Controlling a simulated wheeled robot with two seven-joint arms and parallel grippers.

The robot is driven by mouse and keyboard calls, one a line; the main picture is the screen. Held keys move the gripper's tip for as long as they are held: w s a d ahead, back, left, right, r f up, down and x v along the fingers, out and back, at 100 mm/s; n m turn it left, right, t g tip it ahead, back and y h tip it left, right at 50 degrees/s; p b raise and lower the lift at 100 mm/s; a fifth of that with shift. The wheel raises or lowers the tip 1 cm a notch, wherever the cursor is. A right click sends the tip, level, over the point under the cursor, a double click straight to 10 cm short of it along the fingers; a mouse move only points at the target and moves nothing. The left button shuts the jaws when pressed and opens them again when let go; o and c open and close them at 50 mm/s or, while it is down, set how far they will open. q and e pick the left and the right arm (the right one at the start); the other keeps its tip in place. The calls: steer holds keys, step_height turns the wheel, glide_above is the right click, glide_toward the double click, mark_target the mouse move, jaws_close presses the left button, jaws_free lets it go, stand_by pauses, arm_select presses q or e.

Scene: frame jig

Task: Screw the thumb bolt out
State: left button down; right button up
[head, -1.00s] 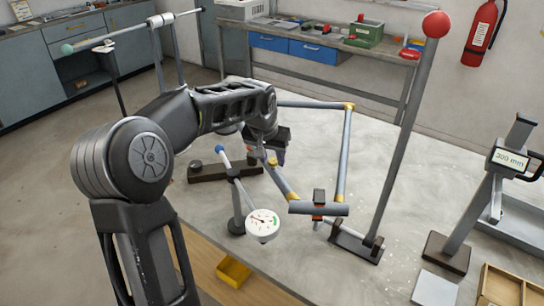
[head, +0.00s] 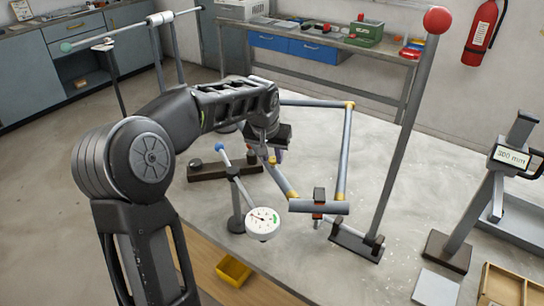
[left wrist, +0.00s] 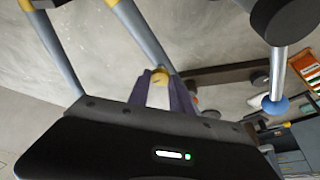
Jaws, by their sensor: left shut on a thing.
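My left gripper (head: 272,157) reaches in from the left over the tubular frame (head: 345,150). In the left wrist view the fingers (left wrist: 165,95) are closed in near a yellow frame joint (left wrist: 160,73). My right gripper is not in view.
A dial gauge (head: 263,223) on a stand is close in front of the gripper. A tall post with a red ball (head: 437,20) rises right of the frame. A measuring stand (head: 480,210) is further right. A yellow bin (head: 234,270) is below the near edge.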

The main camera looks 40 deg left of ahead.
arm_select(q)
steer(key=shift+w+d+f+n+y+b, duration=0.1)
steer(key=shift+n+y+b, duration=0.15)
steer(key=shift+n+b, duration=0.35)
steer(key=shift+d+n+y+b, duration=0.1)
steer(key=shift+n+y+b, duration=0.15)
steer(key=shift+n+b, duration=0.3)
steer(key=shift+n+g+y+b, duration=0.5)
steer(key=shift+n+b, duration=0.1)
steer(key=shift+n, duration=1.05)
steer(key=c, duration=1.1)
jaws_free()
steer(key=shift+c, duration=0.2)
steer(key=shift+r, duration=0.2)
steer(key=v, duration=0.7)
steer(key=shift+r+b, duration=0.3)
steer(key=shift+b, duration=0.05)
